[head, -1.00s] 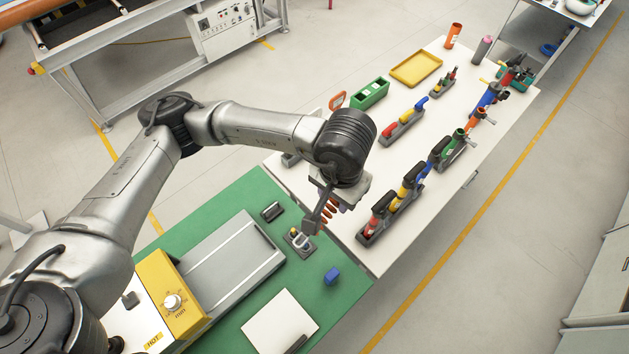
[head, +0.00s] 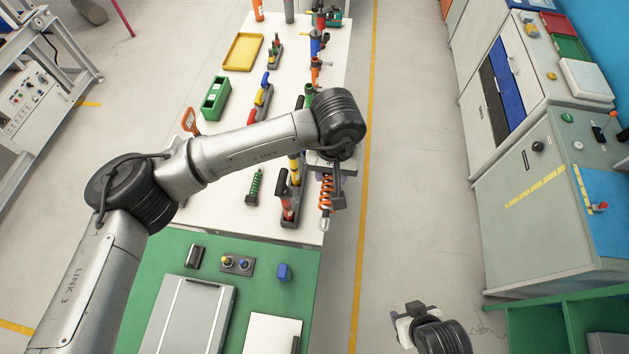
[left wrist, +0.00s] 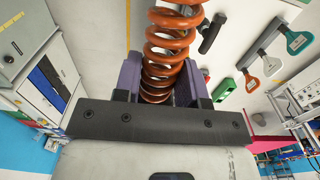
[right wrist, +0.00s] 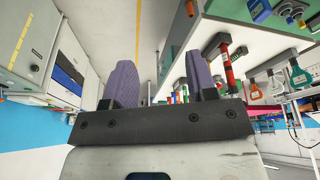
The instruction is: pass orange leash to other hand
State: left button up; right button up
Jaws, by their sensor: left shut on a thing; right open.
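The orange leash is a coiled orange spring-like cord (head: 326,192) with a grey end piece hanging below it. My left gripper (head: 330,176) is shut on it and holds it upright beside the right edge of the white table. In the left wrist view the orange coil (left wrist: 168,50) sits between the purple finger pads. My right gripper (head: 410,316) is at the lower right of the head view, over the floor and well apart from the leash. In the right wrist view its two purple fingers (right wrist: 160,84) are spread with nothing between them.
A white table (head: 222,170) carries a green coil (head: 255,184), a green bin (head: 215,98), a yellow tray (head: 243,52) and several tool holders. A green mat (head: 262,258) lies in front. Grey cabinets (head: 540,190) stand right. The floor between is clear.

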pick_arm(q)
jog(key=shift+d, duration=0.1)
pick_arm(e)
jog(key=shift+o, duration=0.7)
jog(key=shift+w+a+r+n, duration=0.1)
jog(key=shift+w+a+n, duration=0.15)
jog(key=shift+n, duration=0.05)
jog(key=shift+o, duration=0.6)
jog(key=w+a+r+n+t, duration=0.1)
jog(key=w+a+r+n, duration=0.1)
jog(key=a+n, duration=0.3)
jog(key=shift+w+a+r+n+h, duration=0.15)
jog(key=shift+w+r+n+h, duration=0.2)
jog(key=shift+w+n, duration=0.6)
jog(key=n+t+h, duration=0.2)
jog(key=n+t, duration=0.7)
jog(key=n, duration=1.5)
send_near(322, 220)
jog(key=x, duration=1.1)
pick_arm(q)
jog(key=shift+d, duration=0.1)
pick_arm(e)
jog(key=shift+s+a, duration=0.1)
jog(key=c, duration=1)
pick_arm(q)
jog(key=o, duration=1.1)
jog(key=shift+c, duration=0.2)
pick_arm(e)
jog(key=shift+c, duration=0.3)
